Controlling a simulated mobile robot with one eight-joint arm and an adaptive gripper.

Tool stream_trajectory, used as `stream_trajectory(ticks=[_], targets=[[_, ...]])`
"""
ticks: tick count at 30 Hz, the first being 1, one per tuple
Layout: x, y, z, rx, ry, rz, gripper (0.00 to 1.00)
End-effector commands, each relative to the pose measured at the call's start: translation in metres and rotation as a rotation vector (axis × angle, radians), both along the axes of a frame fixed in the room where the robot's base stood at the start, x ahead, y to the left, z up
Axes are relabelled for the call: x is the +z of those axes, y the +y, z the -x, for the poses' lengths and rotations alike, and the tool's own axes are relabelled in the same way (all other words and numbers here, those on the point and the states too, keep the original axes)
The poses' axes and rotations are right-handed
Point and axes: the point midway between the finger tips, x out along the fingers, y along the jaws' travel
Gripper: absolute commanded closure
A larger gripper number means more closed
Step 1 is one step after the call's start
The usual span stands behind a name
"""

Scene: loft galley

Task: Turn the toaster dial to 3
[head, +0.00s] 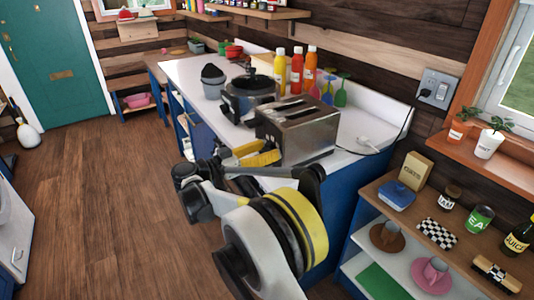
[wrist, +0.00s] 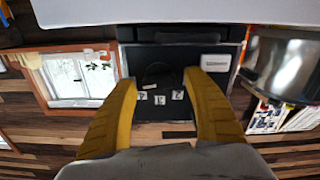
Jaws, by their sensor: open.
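The toaster (head: 297,128) is a silver box with two dark slots, standing near the front edge of the white counter. Its dark control panel (wrist: 178,125) fills the middle of the wrist view, which looks upside down. A dark round dial (wrist: 157,73) shows faintly there, with small white number labels (wrist: 160,99) beside it. Its setting is too dark to read surely. My gripper (head: 258,152) has yellow fingers close to the toaster's near left side. In the wrist view my gripper (wrist: 161,78) is open, its fingers spread on either side of the dial, with nothing visibly held.
A dark cooker (head: 247,97) stands just behind the toaster. Sauce bottles (head: 295,68) and coloured glasses (head: 328,88) stand further back. A cord runs to the wall socket (head: 435,88). A shelf unit (head: 455,230) with jars and cups is at right. Open floor (head: 110,180) lies left.

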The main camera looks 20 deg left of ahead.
Motion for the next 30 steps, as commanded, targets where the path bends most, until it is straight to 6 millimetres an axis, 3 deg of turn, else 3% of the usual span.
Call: stream_trajectory(ticks=[8, 13, 14, 30], targets=[[0.0006, -0.0008, -0.0012, 0.001, 0.0, 0.0, 0.41], [0.0005, -0.0006, -0.0012, 0.001, 0.0, 0.0, 0.91], [0.0005, -0.0006, -0.0012, 0.001, 0.0, 0.0, 0.94], [0.0007, -0.0006, -0.0017, 0.0, 0.05, 0.059, 0.94]])
